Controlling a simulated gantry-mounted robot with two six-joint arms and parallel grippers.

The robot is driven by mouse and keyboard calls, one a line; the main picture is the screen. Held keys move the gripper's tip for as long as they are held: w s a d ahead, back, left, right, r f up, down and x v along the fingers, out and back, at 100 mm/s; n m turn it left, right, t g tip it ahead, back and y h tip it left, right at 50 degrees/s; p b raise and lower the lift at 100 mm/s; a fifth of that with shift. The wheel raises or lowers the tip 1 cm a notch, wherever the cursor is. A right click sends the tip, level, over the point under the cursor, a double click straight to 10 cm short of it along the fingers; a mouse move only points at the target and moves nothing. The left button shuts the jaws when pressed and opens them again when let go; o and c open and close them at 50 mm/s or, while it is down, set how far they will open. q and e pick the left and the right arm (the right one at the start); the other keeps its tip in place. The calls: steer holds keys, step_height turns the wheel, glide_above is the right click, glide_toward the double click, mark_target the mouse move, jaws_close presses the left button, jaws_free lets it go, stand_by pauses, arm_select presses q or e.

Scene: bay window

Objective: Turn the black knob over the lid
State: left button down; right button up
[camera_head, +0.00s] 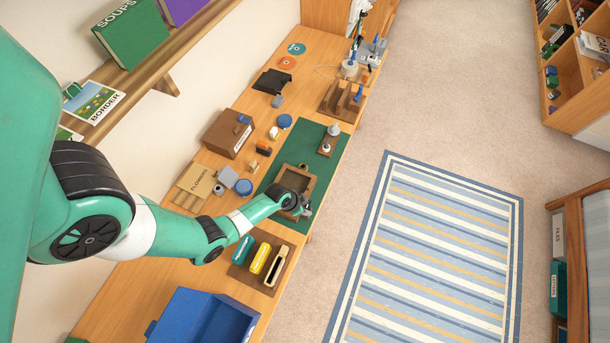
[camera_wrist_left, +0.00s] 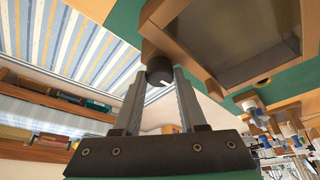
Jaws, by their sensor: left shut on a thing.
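A wooden frame (camera_head: 311,187) with a dark grey panel inside it lies on the green mat; whether the panel is the lid or a recess I cannot tell. The frame also shows at the top of the left wrist view (camera_wrist_left: 178,22), with its dark panel (camera_wrist_left: 225,38) to the right. The black knob (camera_wrist_left: 158,70) with a small white mark is at a wooden block on the frame's edge. My left gripper (camera_head: 304,211) is at the frame's near right corner. In the left wrist view its fingers (camera_wrist_left: 160,85) are shut on the knob. My right gripper is out of view.
The green mat (camera_head: 325,168) lies along the bench's right edge. A wooden tray (camera_head: 241,272) with colored pieces and a blue bin (camera_head: 205,318) stand toward the bottom. A brown box (camera_head: 228,133) and small parts lie further back. The rug side is open floor.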

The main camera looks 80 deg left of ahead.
arm_select(q)
steer(key=shift+d+n+y, duration=0.1)
steer(key=shift+n+y, duration=0.3)
steer(key=shift+n, duration=0.6)
steer(key=shift+n+y+p, duration=0.35)
steer(key=shift+n+y, duration=0.05)
steer(key=shift+n, duration=0.4)
steer(key=n+g, duration=0.1)
steer(key=n, duration=0.1)
steer(key=n+y+b, duration=0.1)
steer(key=n, duration=0.2)
steer(key=shift+w+d+n+g+y, duration=0.2)
steer(key=shift+n+g+y, duration=0.1)
steer(key=shift+g, duration=0.1)
steer(key=shift+r+n+g, duration=0.1)
steer(key=shift+n+g, duration=0.2)
steer(key=shift+n, duration=0.6)
steer(key=n+g+p, duration=0.1)
steer(key=n, duration=0.1)
steer(key=shift+n+y+p, duration=0.3)
steer(key=shift+w+n+g, duration=0.15)
steer(key=shift+n+g, duration=0.55)
steer(key=shift+n, duration=1.1)
